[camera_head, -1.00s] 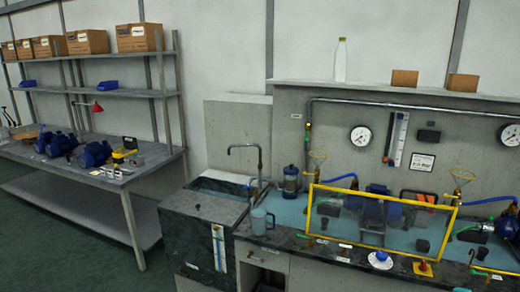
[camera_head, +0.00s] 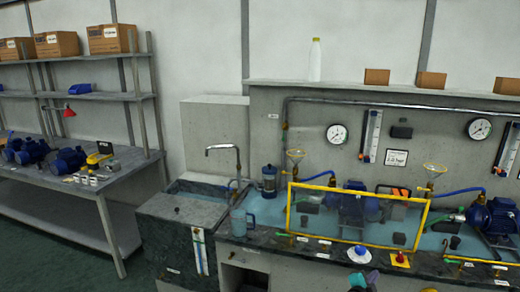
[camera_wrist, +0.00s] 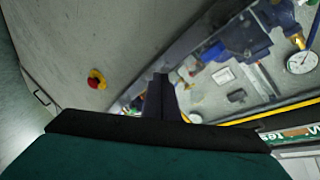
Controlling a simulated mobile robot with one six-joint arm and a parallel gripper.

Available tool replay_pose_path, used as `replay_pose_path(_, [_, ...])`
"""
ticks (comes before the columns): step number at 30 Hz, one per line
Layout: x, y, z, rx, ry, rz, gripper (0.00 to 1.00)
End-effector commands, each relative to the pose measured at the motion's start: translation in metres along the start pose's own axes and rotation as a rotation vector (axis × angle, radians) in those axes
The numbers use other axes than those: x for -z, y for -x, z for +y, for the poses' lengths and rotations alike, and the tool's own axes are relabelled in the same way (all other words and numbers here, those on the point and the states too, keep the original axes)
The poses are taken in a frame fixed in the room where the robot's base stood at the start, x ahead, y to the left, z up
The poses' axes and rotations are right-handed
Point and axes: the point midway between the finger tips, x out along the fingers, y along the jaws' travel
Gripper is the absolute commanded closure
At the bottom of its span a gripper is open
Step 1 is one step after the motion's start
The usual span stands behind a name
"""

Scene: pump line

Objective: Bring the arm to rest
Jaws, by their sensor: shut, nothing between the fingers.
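My gripper (camera_wrist: 158,98) shows in the wrist view as dark fingers closed together with nothing between them. Behind the fingers are the pump bench's front edge and a blue pump (camera_wrist: 240,38), tilted in the picture. No contact between the fingers and the bench is visible. In the head view the arm is mostly out of frame; a small teal and pinkish shape at the bottom edge may be part of it, but I cannot tell.
A yellow-framed clear guard (camera_head: 355,214) stands before a pump on the bench. A red knob (camera_head: 400,258) and a white-blue knob (camera_head: 358,254) sit at its front edge. Green floor (camera_head: 60,255) is open at left.

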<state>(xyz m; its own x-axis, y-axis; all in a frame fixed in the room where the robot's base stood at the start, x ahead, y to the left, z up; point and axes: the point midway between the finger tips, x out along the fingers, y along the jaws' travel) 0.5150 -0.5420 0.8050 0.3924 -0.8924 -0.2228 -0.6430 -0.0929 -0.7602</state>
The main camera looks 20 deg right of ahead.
Motion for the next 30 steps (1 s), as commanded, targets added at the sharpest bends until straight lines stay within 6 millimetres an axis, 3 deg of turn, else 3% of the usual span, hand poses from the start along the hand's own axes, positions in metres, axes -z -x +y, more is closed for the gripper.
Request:
replay_pose_path(1, [-0.023, 0.008, -0.005, 0.017, 0.024, -0.039, 1.0])
replay_pose_path(8, [-0.12, 0.049, -0.024, 0.095, 0.139, -0.222, 1.0])
replay_pose_path(16, [-0.235, 0.119, -0.028, 0.191, 0.304, -0.476, 1.0])
replay_pose_path(23, [-0.321, 0.193, -0.011, 0.265, 0.469, -0.708, 1.0])
replay_pose_path(30, [-0.391, 0.281, 0.029, 0.324, 0.669, -0.961, 1.0])
